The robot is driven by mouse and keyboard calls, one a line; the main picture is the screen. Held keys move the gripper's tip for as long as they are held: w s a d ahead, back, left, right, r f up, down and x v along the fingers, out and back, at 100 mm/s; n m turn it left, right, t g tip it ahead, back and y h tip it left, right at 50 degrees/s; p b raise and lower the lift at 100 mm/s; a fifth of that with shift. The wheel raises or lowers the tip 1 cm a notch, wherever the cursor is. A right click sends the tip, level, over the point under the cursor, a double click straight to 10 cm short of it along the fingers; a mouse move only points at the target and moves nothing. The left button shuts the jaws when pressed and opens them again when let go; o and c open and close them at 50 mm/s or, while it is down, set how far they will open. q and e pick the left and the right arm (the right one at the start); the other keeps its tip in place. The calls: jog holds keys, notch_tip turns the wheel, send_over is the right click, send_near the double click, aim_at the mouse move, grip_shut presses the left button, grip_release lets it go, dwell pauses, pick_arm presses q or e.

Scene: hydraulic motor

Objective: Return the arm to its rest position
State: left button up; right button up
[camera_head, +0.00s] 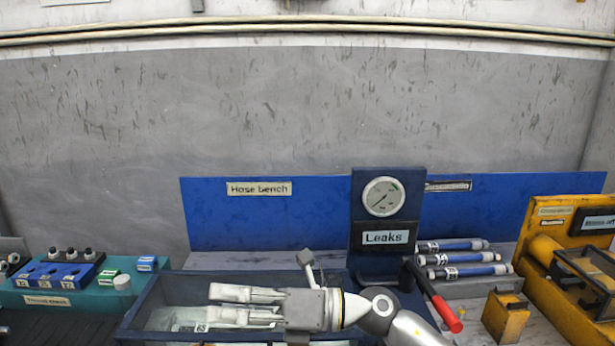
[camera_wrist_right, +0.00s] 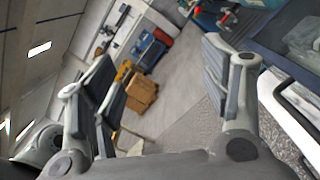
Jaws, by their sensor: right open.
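My right gripper (camera_head: 213,304) is in the lower middle of the head view, its fingers pointing left over the dark blue tank (camera_head: 172,296). Its two fingers are apart, with nothing seen between them. In the right wrist view the gripper (camera_wrist_right: 165,88) also shows its pads wide apart and empty. My right arm comes in from the lower right of the head view and hides part of the tank. My left gripper is not in view.
Blue hoses (camera_head: 458,258) lie right. A yellow station (camera_head: 560,290) is at far right, a teal rack (camera_head: 90,300) at left.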

jog(key=w+d+m+t+h, duration=0.3)
jog(key=d+m+t, duration=0.3)
jog(key=m+t, duration=0.45)
jog(key=w+d+m+t+h, duration=0.2)
jog(key=w+d+m+t, duration=0.35)
jog(key=m, duration=0.75)
jog(key=s+d+f+m+h, duration=0.4)
jog(key=d+f+m+h, duration=0.9)
jog(key=f, duration=0.3)
jog(key=s+d+f+m+g, duration=0.4)
jog(key=s+f+g, duration=0.2)
jog(key=s+f, duration=0.5)
jog(key=s+d+f+m+g, duration=0.35)
jog(key=s+f+g, duration=0.4)
jog(key=s, duration=0.85)
notch_tip(320, 180, down, 26)
jog(key=s, duration=0.1)
jog(key=s+d+f+g, duration=0.1)
jog(key=s+d+f, duration=0.2)
jog(key=s+f, duration=1.2)
jog(key=shift+s+f+n+h, duration=0.3)
jog(key=shift+s+n+h, duration=0.1)
jog(key=shift+s, duration=0.55)
